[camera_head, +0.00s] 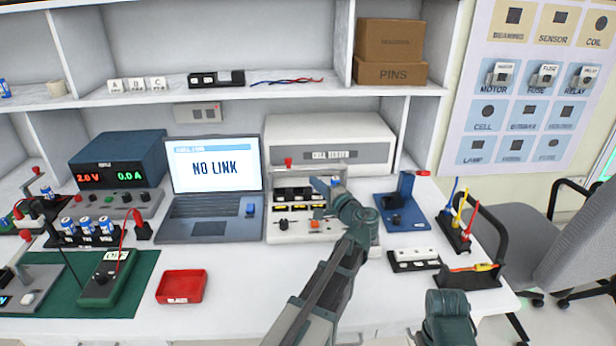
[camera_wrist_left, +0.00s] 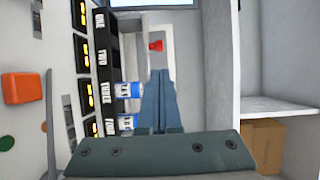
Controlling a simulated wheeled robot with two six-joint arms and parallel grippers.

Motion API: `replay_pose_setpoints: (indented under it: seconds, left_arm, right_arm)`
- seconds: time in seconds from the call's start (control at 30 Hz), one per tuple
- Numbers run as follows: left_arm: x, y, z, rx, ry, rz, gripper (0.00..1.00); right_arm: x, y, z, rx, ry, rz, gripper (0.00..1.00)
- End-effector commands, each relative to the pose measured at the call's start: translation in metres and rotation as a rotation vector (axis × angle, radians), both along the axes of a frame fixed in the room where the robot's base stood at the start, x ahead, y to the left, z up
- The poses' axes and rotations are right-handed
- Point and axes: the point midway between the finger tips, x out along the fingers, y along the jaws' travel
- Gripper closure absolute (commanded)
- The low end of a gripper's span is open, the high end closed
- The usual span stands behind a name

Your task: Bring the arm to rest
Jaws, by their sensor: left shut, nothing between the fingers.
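My left arm reaches up over the bench, and its left gripper (camera_head: 322,190) is in front of the cell tester (camera_head: 372,150). In the left wrist view the two fingers of the left gripper (camera_wrist_left: 157,75) lie together, shut and empty. Beside them is a dark rack (camera_wrist_left: 104,70) with slots labelled ONE, TWO, THREE and FOUR. Blue-and-white cells (camera_wrist_left: 128,90) sit at the THREE and FOUR end, close to the fingers; I cannot tell if they touch. A teal part of my right arm shows at the bottom right of the head view; its gripper is out of sight.
A laptop (camera_head: 213,178) reading NO LINK, a power supply (camera_head: 118,160) and a red tray (camera_head: 181,287) stand to the left. A blue stand (camera_head: 403,213), a white block (camera_head: 414,260) and tool holders (camera_head: 470,275) stand right. The front middle of the bench is fairly clear.

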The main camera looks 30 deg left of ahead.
Motion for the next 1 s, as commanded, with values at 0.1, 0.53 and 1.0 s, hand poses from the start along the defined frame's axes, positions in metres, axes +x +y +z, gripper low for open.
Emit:
replay_pose_setpoints:
  seconds: [0.1,0.53,1.0]
  left_arm:
    - [-0.006,-0.009,0.001,0.0,0.0,0.0,1.0]
    - [-0.008,-0.012,0.0,0.0,0.0,0.001,1.0]
    - [-0.059,-0.059,-0.002,-0.344,0.049,0.06,1.0]
  right_arm:
    - [0.0,0.0,0.0,0.0,0.0,0.0,0.5]
    - [0.0,0.0,0.0,0.0,0.0,0.0,0.5]
    - [0.0,0.0,0.067,0.0,0.0,0.0,0.5]
